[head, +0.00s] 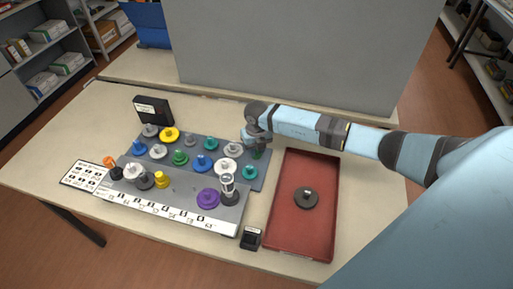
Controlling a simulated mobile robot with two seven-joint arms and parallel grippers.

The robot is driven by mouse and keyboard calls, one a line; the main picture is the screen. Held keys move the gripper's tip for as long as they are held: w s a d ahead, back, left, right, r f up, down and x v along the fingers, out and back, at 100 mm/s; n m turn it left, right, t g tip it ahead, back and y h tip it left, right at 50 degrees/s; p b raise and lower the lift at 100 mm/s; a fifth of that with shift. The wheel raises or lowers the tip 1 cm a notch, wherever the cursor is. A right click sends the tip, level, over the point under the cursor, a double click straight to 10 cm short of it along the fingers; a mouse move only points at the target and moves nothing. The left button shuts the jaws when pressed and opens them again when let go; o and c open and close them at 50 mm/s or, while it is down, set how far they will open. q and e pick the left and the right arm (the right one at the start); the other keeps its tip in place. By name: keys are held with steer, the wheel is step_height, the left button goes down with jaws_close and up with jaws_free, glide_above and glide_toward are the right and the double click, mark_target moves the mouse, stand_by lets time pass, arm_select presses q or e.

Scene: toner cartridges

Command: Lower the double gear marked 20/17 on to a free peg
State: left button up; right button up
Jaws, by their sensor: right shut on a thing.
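My right gripper (257,143) is at the back right corner of the blue-grey board (262,183). It is shut on a small dark green thing (258,154), mostly hidden by the fingers; whether it touches the board I cannot tell. Several coloured gears stand on this board, among them a yellow one (169,134) and a teal one (250,171). In front is a grey plate (180,195) with a white label strip; it carries a purple gear (208,198) and a yellow gear (162,180). No gear marking is readable. My left gripper is not in view.
A red tray (280,235) at the right holds a dark gear (306,199). A black box (153,111) stands behind, a small black box (250,238) in front, and a printed card (82,175) lies left.

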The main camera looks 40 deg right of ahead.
steer(key=shift+f, duration=0.1)
stand_by(0.3)
steer(key=o, duration=1)
step_height(320, 180, up, 14)
steer(key=shift+f+b, duration=0.1)
steer(key=shift+b, duration=0.6)
